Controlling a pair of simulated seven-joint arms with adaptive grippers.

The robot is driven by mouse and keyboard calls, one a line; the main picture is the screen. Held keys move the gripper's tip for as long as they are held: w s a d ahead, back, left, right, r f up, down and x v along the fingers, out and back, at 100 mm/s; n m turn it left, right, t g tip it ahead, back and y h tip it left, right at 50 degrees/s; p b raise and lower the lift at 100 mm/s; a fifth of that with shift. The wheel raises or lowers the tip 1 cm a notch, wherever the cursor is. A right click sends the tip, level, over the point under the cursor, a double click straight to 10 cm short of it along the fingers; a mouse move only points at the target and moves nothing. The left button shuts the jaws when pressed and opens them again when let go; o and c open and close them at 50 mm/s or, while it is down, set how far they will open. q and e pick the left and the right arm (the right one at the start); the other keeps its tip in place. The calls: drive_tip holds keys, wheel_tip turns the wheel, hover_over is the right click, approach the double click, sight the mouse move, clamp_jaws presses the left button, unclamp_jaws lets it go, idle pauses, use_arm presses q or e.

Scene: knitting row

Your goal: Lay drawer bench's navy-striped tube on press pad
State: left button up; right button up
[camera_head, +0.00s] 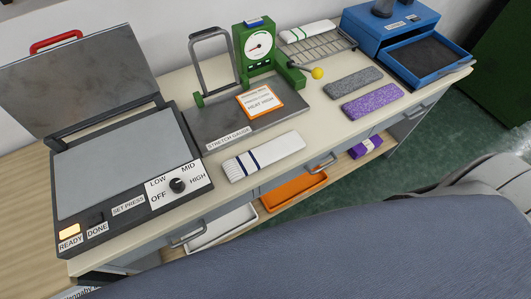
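The navy-striped tube (272,154) is white with dark blue bands near its left end. It lies flat on the front part of the drawer bench's cream top (315,120), in front of the stretch gauge plate. The grey press pad (125,165) is at the left of the bench, bare and flat. The press lid (78,85) stands raised behind it, with a red handle. The press's front panel has a dial (177,185) and a lit READY lamp (69,231). Neither of my grippers shows in this view.
The stretch gauge (258,48) stands behind the tube, with an orange-edged HEAT HIGH card (259,101). Grey (352,83) and purple (373,101) knitted pieces lie to the right. A green-striped white tube (307,31) rests on a wire rack. A blue drawer unit (390,30) is open.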

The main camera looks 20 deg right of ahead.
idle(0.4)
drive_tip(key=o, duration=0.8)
